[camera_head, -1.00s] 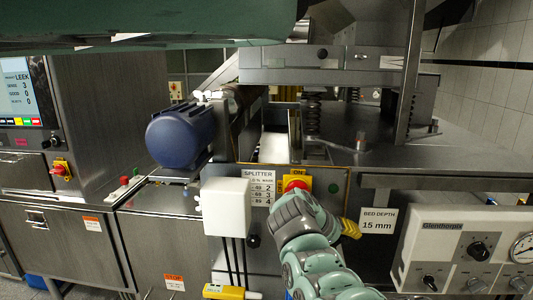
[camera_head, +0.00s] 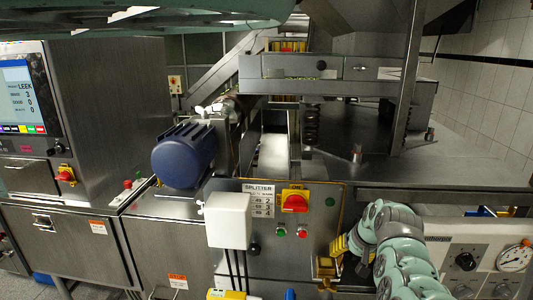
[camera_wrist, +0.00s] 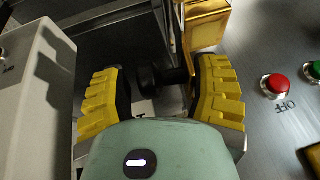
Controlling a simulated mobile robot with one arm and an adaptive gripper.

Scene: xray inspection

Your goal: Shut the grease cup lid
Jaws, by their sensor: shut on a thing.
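A brass box-like fitting (camera_head: 326,266), which looks like the grease cup, sits low on the panel's right edge in the head view. In the wrist view the brass fitting (camera_wrist: 208,22) is at the top, close to the tip of the right finger. I cannot make out the lid or its angle. My gripper (camera_head: 343,250) is right beside the fitting, its yellow pads partly hidden by my wrist. In the wrist view my gripper (camera_wrist: 160,90) has its pads on both sides of a dark rounded part (camera_wrist: 158,76); the contact is hard to see.
Left of the gripper are a red rotary switch (camera_head: 295,201), a red button (camera_head: 302,233) marked OFF in the wrist view, a green button (camera_head: 281,231) and a white box (camera_head: 228,219). A gauge console (camera_head: 480,262) stands right. A steel shelf edge (camera_head: 440,195) lies above my arm.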

